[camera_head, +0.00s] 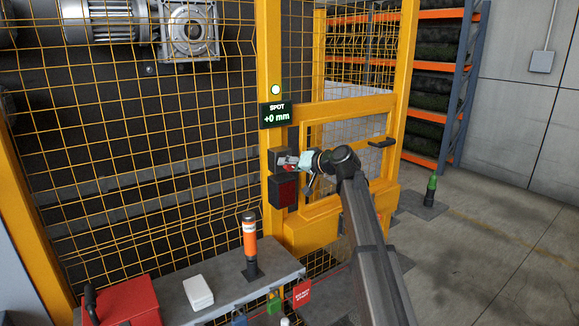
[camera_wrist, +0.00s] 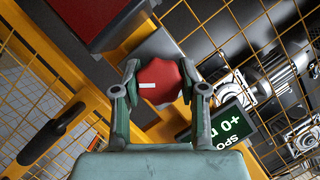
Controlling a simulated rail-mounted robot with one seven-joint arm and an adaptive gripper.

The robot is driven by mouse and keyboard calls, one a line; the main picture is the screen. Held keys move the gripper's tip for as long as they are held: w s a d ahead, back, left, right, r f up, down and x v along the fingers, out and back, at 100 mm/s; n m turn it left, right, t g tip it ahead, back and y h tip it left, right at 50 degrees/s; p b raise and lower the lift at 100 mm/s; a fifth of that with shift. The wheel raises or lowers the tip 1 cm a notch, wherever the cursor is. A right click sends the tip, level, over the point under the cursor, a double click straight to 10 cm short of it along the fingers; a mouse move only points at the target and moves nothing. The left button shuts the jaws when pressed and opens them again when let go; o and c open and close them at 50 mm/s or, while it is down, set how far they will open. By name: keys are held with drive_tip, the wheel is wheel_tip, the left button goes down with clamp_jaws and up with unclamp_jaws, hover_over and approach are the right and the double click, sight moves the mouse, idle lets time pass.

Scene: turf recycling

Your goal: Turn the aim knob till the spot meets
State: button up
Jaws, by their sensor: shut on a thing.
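The red aim knob (camera_wrist: 160,82) has a white index mark and sits between the two fingers of my gripper (camera_wrist: 162,92) in the wrist view. The fingers are shut on its sides. In the head view my gripper (camera_head: 304,162) reaches the small grey box (camera_head: 279,158) on the yellow post, and mostly hides the knob. The spot display (camera_head: 275,114) above it reads "SPOT +0 mm", with a lit pale green lamp (camera_head: 275,90) over it. The display (camera_wrist: 223,130) also shows, tilted, in the wrist view.
A dark box with a red face (camera_head: 283,190) sits just below the knob. The yellow mesh fence (camera_head: 140,150) and gate with a black handle (camera_head: 381,142) surround it. A grey bench (camera_head: 233,290) bears an orange beacon (camera_head: 249,238), a white box (camera_head: 198,291) and a red case (camera_head: 130,302).

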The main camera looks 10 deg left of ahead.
drive_tip(key=o, duration=1.2)
drive_tip(key=shift+a, duration=0.1)
drive_tip(key=shift+c, duration=0.2)
drive_tip(key=v, duration=1.2)
